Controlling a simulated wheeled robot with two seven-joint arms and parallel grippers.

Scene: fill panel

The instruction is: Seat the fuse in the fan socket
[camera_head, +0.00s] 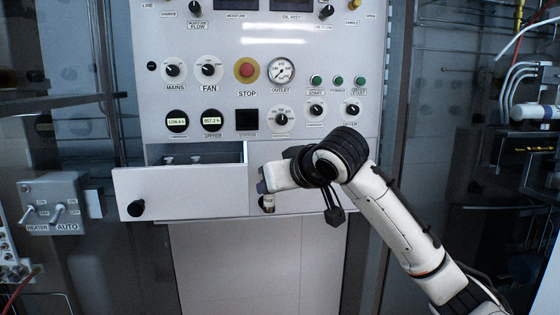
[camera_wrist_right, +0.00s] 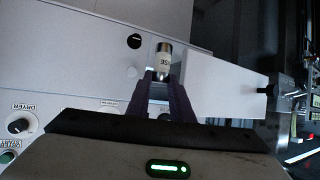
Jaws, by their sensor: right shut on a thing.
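My right gripper (camera_head: 265,190) is in front of the panel, just right of the open drawer (camera_head: 180,190). It is shut on a fuse (camera_head: 267,203), a small pale cylinder with a metal end that also shows between the fingertips in the right wrist view (camera_wrist_right: 163,62). The fuse is clear of the drawer. Small pale parts (camera_head: 205,158) show inside the drawer at the back; the front hides most of the interior. I cannot tell which part is the fan socket. The FAN knob (camera_head: 208,70) is on the panel above. My left gripper is not in view.
The drawer front carries a black knob (camera_head: 136,208) and sticks out toward me. A closed panel front with a black knob (camera_wrist_right: 134,41) lies beside it. A grey switch box (camera_head: 55,203) is at the left. Pipes and hoses (camera_head: 530,112) are at the far right.

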